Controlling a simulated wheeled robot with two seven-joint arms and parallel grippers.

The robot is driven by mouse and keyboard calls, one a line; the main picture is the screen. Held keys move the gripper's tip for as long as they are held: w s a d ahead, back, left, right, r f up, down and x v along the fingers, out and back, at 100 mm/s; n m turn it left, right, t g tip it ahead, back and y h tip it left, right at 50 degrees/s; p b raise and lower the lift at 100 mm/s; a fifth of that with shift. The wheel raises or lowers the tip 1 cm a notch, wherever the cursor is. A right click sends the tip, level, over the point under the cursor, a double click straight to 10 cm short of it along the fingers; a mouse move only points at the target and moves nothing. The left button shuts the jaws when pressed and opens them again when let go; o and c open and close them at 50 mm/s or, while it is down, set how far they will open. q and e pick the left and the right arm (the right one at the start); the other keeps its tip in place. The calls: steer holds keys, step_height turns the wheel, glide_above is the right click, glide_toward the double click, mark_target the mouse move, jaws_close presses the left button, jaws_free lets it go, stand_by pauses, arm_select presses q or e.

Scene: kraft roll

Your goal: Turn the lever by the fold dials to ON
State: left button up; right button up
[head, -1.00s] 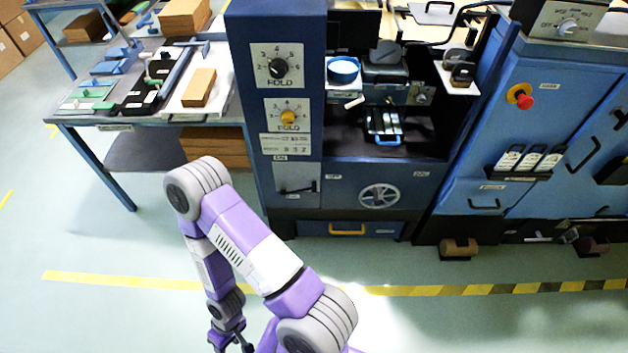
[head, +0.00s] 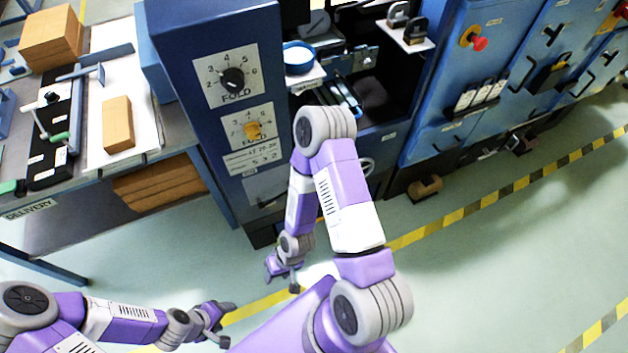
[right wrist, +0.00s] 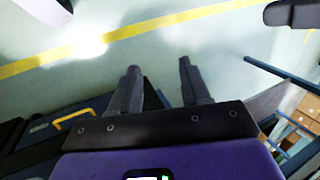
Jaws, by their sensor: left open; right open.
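The blue machine column carries a black fold dial (head: 232,78) and, below it, a yellow fold dial (head: 252,130). Under them is a light lever plate (head: 262,186), partly covered by my right arm. The lever's handle and its setting cannot be made out in the head view. My right gripper (head: 284,280) hangs low over the floor, in front of the machine and below the plate, apart from it. In the right wrist view my right gripper (right wrist: 158,82) is open and empty. My left gripper (head: 220,335) is open and empty, low at the bottom left.
A delivery table (head: 100,185) with a brown block (head: 117,124) and tools stands at the left. A blue cabinet with a red knob (head: 479,43) stands at the right. Floor in front is free.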

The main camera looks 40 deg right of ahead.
steer(key=w+d+f+m+t+y+b, duration=0.1)
steer(key=w+f+m+t, duration=0.1)
steer(key=w+f+t, duration=0.4)
steer(key=m+t+h+b, duration=0.3)
steer(key=m+t+h, duration=0.7)
steer(key=t, duration=0.1)
glide_toward(277, 198)
steer(key=w+d+r, duration=0.1)
steer(key=d+r, duration=0.1)
steer(key=d, duration=0.5)
steer(key=x, duration=0.3)
steer(key=b+x, duration=0.1)
steer(key=x, duration=0.3)
steer(key=shift+a+f+b, duration=0.1)
steer(key=shift+a+b, duration=0.1)
steer(key=shift+b, duration=0.1)
jaws_close()
